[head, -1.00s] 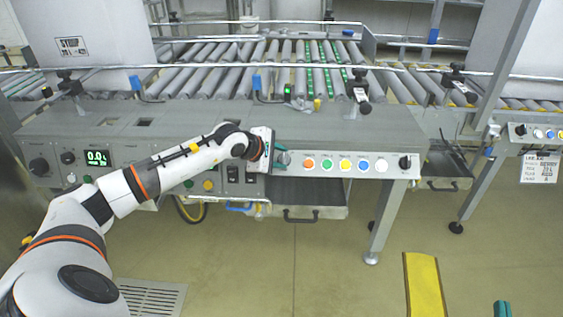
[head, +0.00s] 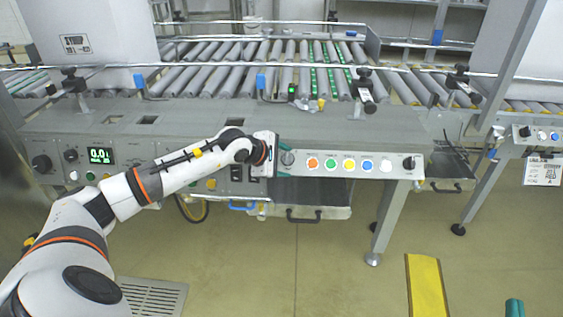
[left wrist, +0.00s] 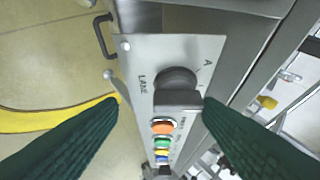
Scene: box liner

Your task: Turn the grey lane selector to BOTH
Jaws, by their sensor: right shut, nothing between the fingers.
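The grey lane selector (head: 287,158) is a round knob at the left end of the light button panel in the head view. In the left wrist view the selector (left wrist: 178,90) shows close up, with a raised grip bar, a "LANE" label and an "A" mark. The BOTH mark cannot be read. My left gripper (head: 274,156) is at the panel beside the selector. Its dark green fingers (left wrist: 160,103) are apart, one on each side of the knob in the picture; I see no contact. My right gripper (head: 515,308) shows only a teal tip at the bottom edge, shut and empty.
Orange, green, yellow, blue and white buttons (head: 349,165) run right from the selector to a black knob (head: 409,163). A grey tray with a black handle (head: 304,215) hangs below. A roller conveyor (head: 300,75) lies behind. The floor in front has free room.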

